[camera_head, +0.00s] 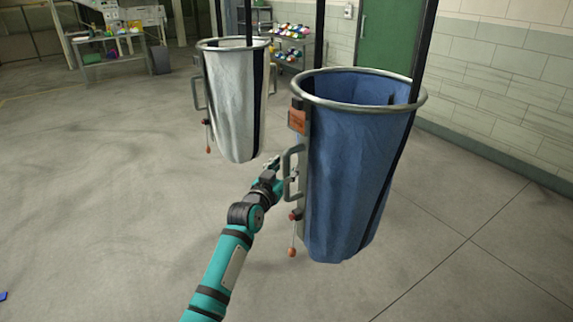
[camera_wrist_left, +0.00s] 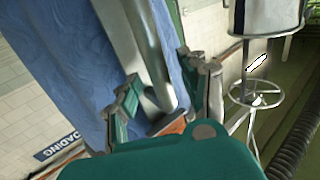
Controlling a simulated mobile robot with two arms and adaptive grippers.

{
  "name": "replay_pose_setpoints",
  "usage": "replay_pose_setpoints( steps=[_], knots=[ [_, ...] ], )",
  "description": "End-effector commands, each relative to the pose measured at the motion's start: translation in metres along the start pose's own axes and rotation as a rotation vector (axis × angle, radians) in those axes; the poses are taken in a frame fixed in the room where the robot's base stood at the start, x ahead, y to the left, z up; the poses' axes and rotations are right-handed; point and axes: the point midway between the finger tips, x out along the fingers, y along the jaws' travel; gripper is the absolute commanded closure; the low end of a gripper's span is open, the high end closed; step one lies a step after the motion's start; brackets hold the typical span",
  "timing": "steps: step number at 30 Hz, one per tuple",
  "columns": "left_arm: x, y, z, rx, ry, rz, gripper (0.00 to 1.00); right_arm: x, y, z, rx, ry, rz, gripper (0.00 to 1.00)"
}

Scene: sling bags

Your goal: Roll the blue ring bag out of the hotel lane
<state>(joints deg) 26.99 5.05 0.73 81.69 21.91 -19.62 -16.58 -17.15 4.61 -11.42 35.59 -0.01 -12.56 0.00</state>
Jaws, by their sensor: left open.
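The blue ring bag (camera_head: 350,180) hangs at the right of centre in the head view, with an open metal ring (camera_head: 360,108) at its top. A grey handle (camera_head: 288,185) stands out from its left side, with an orange tag (camera_head: 298,121) above. My left gripper (camera_head: 282,168) is at this handle. In the left wrist view my left gripper (camera_wrist_left: 163,97) is open, with a finger on each side of the grey handle bar (camera_wrist_left: 150,45); I cannot tell whether they touch it. The blue fabric (camera_wrist_left: 70,60) fills the left behind them. My right gripper is out of view.
A white ring bag (camera_head: 232,100) hangs behind and left of the blue one. A wall with a green door (camera_head: 384,45) is at the right. A cluttered table (camera_head: 105,42) stands far back left.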

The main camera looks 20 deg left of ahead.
Motion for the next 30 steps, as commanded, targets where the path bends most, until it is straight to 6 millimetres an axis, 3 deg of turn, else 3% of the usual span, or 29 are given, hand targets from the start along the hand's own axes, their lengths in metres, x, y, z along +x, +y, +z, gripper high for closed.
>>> replay_pose_setpoints(
  steps=[5, 14, 24, 30],
  knots=[
    [0.0134, -0.0006, -0.0003, -0.001, 0.0, -0.001, 0.56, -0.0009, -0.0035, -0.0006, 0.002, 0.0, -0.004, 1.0],
    [0.0154, -0.0007, 0.0001, 0.0, 0.0, -0.001, 0.56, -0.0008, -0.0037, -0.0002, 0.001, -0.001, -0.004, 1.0],
    [0.0152, -0.0007, 0.0002, 0.0, 0.0, -0.001, 0.98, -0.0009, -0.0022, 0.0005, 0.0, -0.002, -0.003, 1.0],
    [0.0151, -0.0007, 0.0002, 0.0, 0.0, -0.001, 1.0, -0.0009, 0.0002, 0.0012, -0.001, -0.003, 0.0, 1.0]
  ],
)
